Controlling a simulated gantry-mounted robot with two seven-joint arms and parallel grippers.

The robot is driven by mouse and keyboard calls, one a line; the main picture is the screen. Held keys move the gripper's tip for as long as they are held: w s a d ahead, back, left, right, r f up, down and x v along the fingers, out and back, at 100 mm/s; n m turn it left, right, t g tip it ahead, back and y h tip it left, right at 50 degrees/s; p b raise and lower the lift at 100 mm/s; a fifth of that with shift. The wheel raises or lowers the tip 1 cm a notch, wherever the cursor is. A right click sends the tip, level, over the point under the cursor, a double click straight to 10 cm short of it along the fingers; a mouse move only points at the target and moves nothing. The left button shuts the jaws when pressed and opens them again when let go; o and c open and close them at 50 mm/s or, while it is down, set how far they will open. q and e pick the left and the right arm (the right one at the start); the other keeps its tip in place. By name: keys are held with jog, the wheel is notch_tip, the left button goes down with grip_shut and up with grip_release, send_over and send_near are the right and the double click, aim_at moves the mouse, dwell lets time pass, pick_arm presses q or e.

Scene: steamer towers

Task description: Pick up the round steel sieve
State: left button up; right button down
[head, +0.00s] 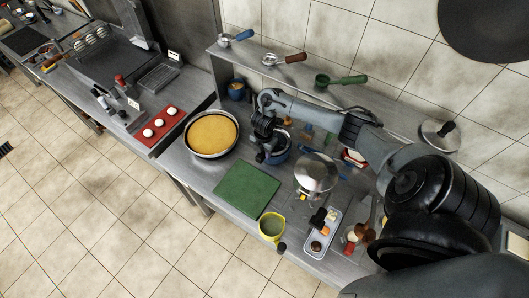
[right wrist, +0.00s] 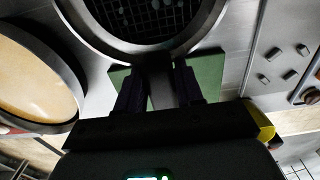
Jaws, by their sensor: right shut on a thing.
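The round steel sieve (right wrist: 92,38) fills the top middle of the right wrist view, with a steel rim and dark mesh. Pale spots show through or in the mesh. Its flat handle (right wrist: 160,88) runs down between the two dark fingers of my right gripper (right wrist: 160,92), which is shut on it. In the head view my right gripper (head: 266,150) is over the counter, just right of the round pan. The sieve is mostly hidden there by the gripper and arm. My left gripper is not in view.
A round pan with yellow filling (head: 212,133) lies left of the gripper. A green board (head: 245,190) and a yellow container (head: 271,227) are in front. A shiny round steel piece (head: 317,172) and a tray (head: 319,232) are to the right. A shelf holds handled tools (head: 285,59) behind.

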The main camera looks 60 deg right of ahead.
notch_tip(320, 180, up, 3)
jog(key=shift+d+r, duration=0.15)
jog(key=s+d+r, duration=0.6)
jog(key=s+d, duration=0.1)
jog(key=s, duration=0.2)
jog(key=shift+r, duration=0.15)
jog(key=c, duration=1.4)
grip_release()
grip_shut()
